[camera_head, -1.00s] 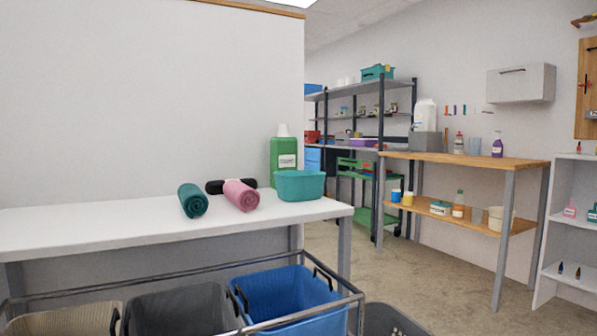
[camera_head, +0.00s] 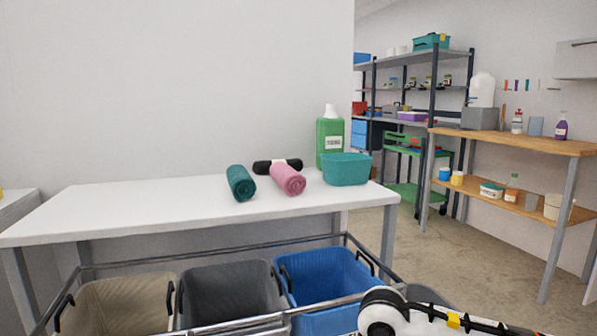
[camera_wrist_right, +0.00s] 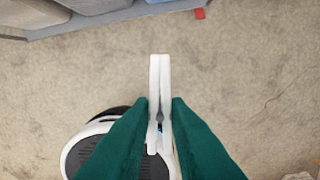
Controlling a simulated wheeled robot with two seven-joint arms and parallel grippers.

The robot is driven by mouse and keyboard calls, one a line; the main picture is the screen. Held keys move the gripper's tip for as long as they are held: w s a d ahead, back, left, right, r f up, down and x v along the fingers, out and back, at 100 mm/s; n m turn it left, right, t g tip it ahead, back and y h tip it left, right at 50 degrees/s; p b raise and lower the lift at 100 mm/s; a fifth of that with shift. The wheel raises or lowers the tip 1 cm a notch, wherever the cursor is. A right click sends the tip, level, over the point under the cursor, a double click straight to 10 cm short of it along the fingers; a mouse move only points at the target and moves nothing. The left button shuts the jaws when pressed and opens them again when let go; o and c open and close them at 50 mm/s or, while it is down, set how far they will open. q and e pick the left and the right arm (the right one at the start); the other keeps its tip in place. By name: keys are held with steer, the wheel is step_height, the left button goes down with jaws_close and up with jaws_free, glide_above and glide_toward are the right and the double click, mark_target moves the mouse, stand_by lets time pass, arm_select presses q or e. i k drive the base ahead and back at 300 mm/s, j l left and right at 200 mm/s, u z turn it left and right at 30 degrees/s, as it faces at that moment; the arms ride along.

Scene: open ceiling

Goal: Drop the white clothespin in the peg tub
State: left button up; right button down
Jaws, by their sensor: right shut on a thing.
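In the right wrist view, the white clothespin (camera_wrist_right: 160,75) is pinched upright between the two dark green fingers of my right gripper (camera_wrist_right: 161,112). It is held in the air above the floor. A teal tub (camera_head: 347,170), which I take for the peg tub, stands on the right end of the white table in the head view. Its inside is hidden from this angle. My right gripper does not show in the head view; only a white and black part of my arm does, at the bottom. My left gripper is in no view.
Teal (camera_head: 241,183) and pink (camera_head: 288,179) rolls, a black roll (camera_head: 277,166) and a green bottle (camera_head: 330,139) are near the tub. A framed cart with beige, grey and blue bins (camera_head: 330,281) stands before the white table (camera_head: 150,207). The table's left half is clear.

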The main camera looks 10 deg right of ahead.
mark_target(353, 177)
steer(key=l+u, duration=0.4)
steer(key=l, duration=0.35)
steer(key=l+u, duration=0.35)
steer(key=l, duration=0.45)
